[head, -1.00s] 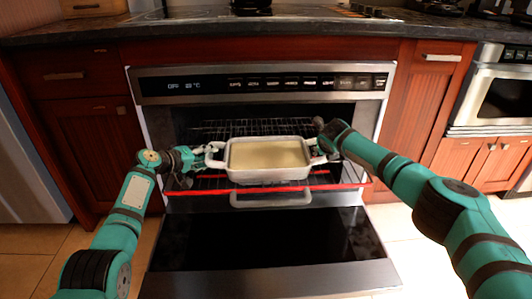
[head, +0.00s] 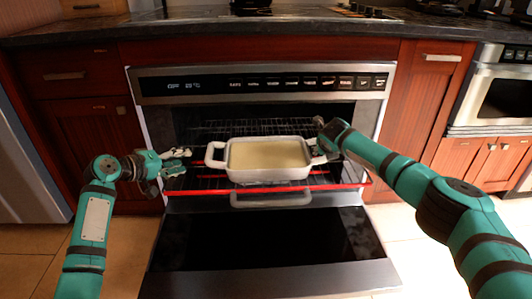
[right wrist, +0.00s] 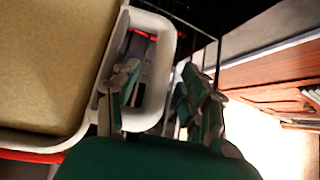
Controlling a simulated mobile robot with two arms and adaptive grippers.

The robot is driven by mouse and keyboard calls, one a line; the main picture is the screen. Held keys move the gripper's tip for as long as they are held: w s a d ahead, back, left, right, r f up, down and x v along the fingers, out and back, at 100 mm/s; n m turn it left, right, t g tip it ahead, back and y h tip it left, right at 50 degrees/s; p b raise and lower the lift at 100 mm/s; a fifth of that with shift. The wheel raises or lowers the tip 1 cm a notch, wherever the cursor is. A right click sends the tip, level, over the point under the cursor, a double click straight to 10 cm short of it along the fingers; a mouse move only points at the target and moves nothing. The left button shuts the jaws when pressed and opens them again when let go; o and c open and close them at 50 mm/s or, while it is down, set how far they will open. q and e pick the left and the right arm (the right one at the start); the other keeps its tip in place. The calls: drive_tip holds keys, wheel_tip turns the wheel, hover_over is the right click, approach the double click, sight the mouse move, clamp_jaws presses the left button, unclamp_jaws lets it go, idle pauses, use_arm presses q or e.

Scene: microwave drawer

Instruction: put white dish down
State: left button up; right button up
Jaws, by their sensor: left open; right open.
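The white dish (head: 268,173) is rectangular with a loop handle at each end and a pale yellowish inside. It sits level on the pulled-out oven rack (head: 205,184). My left gripper (head: 185,162) is open and empty, a short way left of the dish's left handle and apart from it. My right gripper (right wrist: 160,85) is open at the dish's right handle (right wrist: 160,100). In the right wrist view one finger is in the handle's loop and the other is outside it. In the head view my right wrist mostly hides these fingers.
The oven door (head: 265,245) is folded down in front, below the rack's red front bar (head: 340,187). Another wire rack (head: 235,126) lies farther inside. The control panel (head: 265,83) and counter edge are above. A microwave (head: 500,90) is at the right.

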drive_tip(key=v, duration=1.1)
drive_tip(key=shift+s+r, duration=0.25)
